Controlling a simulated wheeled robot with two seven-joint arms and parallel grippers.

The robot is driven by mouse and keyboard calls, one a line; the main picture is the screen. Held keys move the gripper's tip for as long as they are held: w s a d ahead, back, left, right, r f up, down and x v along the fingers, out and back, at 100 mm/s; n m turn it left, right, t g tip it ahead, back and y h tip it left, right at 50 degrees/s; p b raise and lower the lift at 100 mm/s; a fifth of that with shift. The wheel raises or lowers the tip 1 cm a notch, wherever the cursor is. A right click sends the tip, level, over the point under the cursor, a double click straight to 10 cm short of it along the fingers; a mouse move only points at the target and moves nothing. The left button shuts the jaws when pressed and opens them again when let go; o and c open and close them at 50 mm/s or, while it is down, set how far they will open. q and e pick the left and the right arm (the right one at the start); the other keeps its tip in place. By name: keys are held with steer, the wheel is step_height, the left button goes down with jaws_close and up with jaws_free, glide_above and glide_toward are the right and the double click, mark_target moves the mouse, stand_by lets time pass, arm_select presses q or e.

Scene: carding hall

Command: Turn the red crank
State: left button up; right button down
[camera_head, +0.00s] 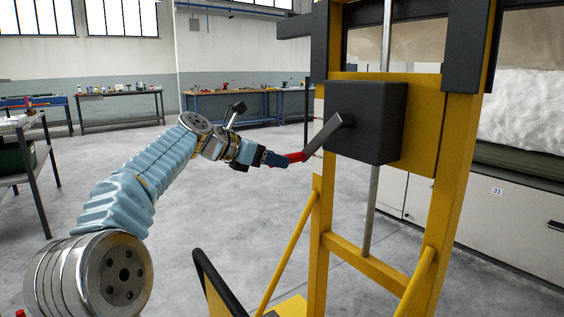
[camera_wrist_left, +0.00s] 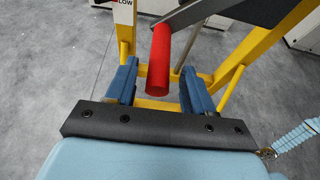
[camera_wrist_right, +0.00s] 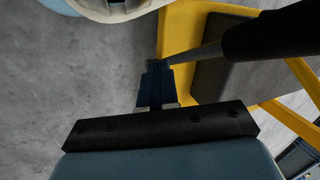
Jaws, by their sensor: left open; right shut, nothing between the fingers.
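The crank has a red handle (camera_head: 296,157) on a grey arm (camera_head: 325,133), which joins a dark box (camera_head: 368,122) on a yellow frame. My left gripper (camera_head: 278,159) is at the handle's outer end. In the left wrist view, the red handle (camera_wrist_left: 160,60) lies between the spread blue fingers of my left gripper (camera_wrist_left: 160,68), with a visible gap on each side. The gripper is open. In the right wrist view, my right gripper (camera_wrist_right: 156,72) has its fingers together and empty. It is out of the head view.
The yellow frame (camera_head: 443,165) stands upright with slanted braces and a grey vertical rod (camera_head: 373,200). In the right wrist view, a dark bar (camera_wrist_right: 270,35) and yellow parts (camera_wrist_right: 180,45) are close to my right gripper. Benches (camera_head: 118,92) line the far wall.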

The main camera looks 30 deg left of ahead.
arm_select(q)
steer(key=v, duration=1)
